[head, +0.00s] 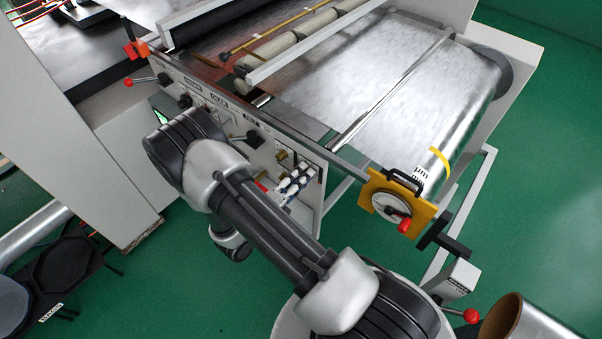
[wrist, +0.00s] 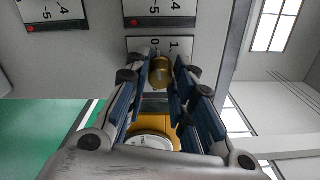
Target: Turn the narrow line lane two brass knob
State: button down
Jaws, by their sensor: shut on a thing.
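A brass knob (wrist: 161,72) sits on a white scale plate (wrist: 134,45) with marks 0 and 1 on the grey machine panel. My gripper (wrist: 163,78) is shut on this knob, one blue-padded finger on each side. The fingers hide the knob's sides and part of the plate. In the head view my gripper (head: 294,183) is at the lower right end of the control panel (head: 232,122), and the held knob is hard to make out there. I cannot read a lane name on the held knob's plate.
Two more scale plates (wrist: 160,10) (wrist: 52,12) with red dots are close to my gripper. A yellow bracket (head: 420,211) with a handwheel stands right of the arm. A foil web (head: 370,75) runs over the machine. Green floor (head: 545,190) is open at right.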

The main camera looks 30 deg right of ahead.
jog(key=shift+n, duration=0.5)
jog(key=c, duration=1.3)
grip_release()
jog(key=shift+c, duration=0.2)
jog(key=v, duration=1.2)
